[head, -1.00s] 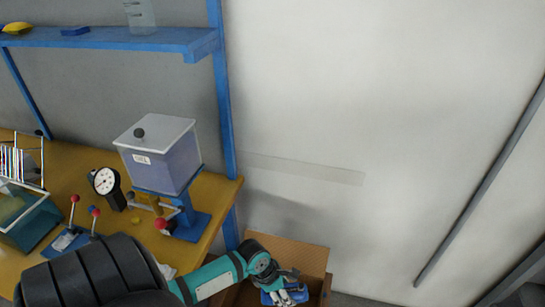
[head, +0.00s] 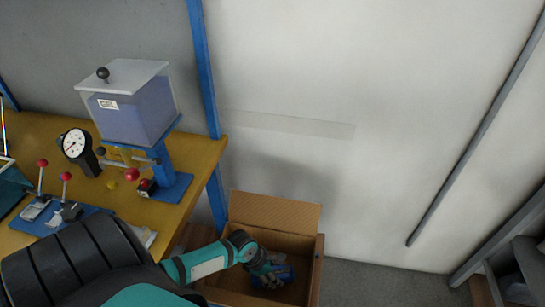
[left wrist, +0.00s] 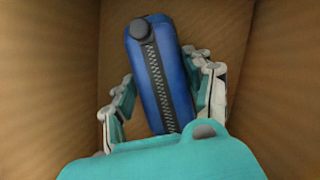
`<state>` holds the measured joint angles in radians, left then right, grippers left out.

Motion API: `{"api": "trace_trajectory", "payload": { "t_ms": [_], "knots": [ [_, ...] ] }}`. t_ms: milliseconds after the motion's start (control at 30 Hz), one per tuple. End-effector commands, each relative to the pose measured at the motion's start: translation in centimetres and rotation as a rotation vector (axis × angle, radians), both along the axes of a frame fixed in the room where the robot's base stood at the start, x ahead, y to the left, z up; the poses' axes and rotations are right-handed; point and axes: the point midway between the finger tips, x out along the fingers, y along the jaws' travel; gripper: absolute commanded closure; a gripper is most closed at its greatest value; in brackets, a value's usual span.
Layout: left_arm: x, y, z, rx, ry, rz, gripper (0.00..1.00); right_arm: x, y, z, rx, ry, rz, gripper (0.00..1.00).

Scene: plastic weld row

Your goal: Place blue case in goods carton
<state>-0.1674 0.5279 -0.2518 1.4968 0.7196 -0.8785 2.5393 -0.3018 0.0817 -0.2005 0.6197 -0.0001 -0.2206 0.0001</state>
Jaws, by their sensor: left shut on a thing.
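The blue case (left wrist: 176,90), with a dark zipper and a round black knob at one end, lies between the fingers of my left gripper (left wrist: 165,100) in the left wrist view. The gripper is shut on it. In the head view my left gripper (head: 270,270) reaches down into the open goods carton (head: 310,275), and the blue case (head: 284,273) shows only partly beside the fingers. Brown carton walls (left wrist: 45,85) surround the case in the wrist view. I cannot tell whether the case touches the carton floor. My right gripper is not in view.
A wooden workbench (head: 195,190) with a blue upright post (head: 206,80) stands left of the carton. On it are a clear hopper (head: 130,105), a dial gauge (head: 75,145) and red-knobbed levers (head: 42,180). Grey floor (head: 370,285) is clear right of the carton.

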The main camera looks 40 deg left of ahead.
Motion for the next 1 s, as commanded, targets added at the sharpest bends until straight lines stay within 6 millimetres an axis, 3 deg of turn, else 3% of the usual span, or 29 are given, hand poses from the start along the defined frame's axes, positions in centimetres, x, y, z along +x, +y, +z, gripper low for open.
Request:
{"api": "trace_trajectory", "payload": {
  "t_ms": [133,500,533,600,700,1000],
  "knots": [
    [0.1,0.0,-1.9,0.0,-0.001,0.001,0.87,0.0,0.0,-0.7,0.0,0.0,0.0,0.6],
    [0.1,0.0,-2.2,-0.002,-0.001,0.002,0.87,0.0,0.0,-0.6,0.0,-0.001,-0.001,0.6],
    [0.0,0.0,-2.2,-0.001,-0.001,0.001,0.46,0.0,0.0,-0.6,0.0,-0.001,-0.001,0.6],
    [0.0,0.0,-2.2,0.0,-0.001,0.0,0.36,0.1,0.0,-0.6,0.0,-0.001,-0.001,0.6],
    [0.0,0.0,-2.2,0.0,-0.001,0.0,0.25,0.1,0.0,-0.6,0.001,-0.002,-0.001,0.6],
    [0.0,0.0,-1.9,0.0,-0.002,-0.001,0.25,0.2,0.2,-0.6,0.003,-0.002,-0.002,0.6]
  ]
}}
